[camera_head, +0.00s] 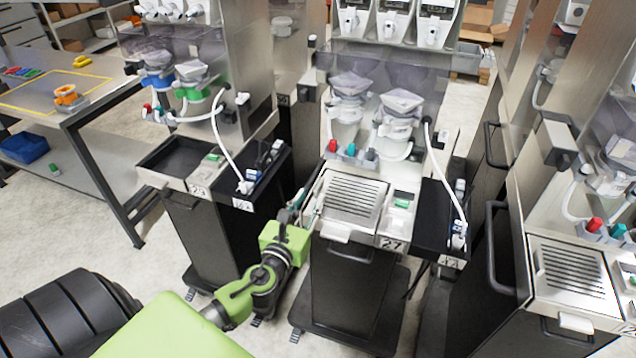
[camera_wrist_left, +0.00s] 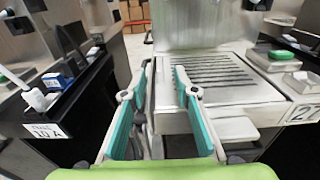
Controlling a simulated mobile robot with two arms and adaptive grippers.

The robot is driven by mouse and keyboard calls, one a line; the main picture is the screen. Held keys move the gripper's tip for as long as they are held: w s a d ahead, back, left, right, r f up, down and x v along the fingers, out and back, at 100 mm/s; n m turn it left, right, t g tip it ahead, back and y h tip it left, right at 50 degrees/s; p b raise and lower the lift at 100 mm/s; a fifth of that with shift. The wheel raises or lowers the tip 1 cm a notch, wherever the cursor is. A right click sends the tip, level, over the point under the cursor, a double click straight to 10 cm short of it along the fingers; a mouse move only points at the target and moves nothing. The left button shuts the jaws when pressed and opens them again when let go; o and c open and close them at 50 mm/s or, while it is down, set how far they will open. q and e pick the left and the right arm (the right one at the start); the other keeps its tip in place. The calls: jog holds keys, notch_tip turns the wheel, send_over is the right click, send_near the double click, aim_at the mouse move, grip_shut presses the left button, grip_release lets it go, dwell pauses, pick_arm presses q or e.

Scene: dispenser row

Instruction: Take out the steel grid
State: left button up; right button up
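The steel grid (camera_head: 352,196) is a slotted plate lying flat in the front tray of the middle dispenser, marked 27. It also shows in the left wrist view (camera_wrist_left: 215,75), right of centre. My left gripper (camera_head: 305,198) is at the left front corner of that tray, beside the grid. In the left wrist view its two teal-padded fingers (camera_wrist_left: 162,70) stand apart with nothing held between them. The right finger overlaps the tray's left edge in that view; I cannot tell whether it touches. My right gripper is not in view.
A second slotted grid (camera_head: 570,272) lies in the right dispenser. The left dispenser has a dark, gridless tray (camera_head: 180,157). A black side shelf (camera_head: 262,172) with a white hose stands close left of my gripper. A workbench (camera_head: 60,105) is at the far left.

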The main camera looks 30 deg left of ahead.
aim_at(320, 183)
pick_arm(q)
jog(key=x, duration=0.7)
jog(key=shift+p, duration=0.3)
jog(key=shift+w+a+f, duration=0.1)
jog(key=shift+w, duration=0.3)
grip_shut()
jog(key=shift+r+p, duration=1)
jog(key=shift+r, duration=0.05)
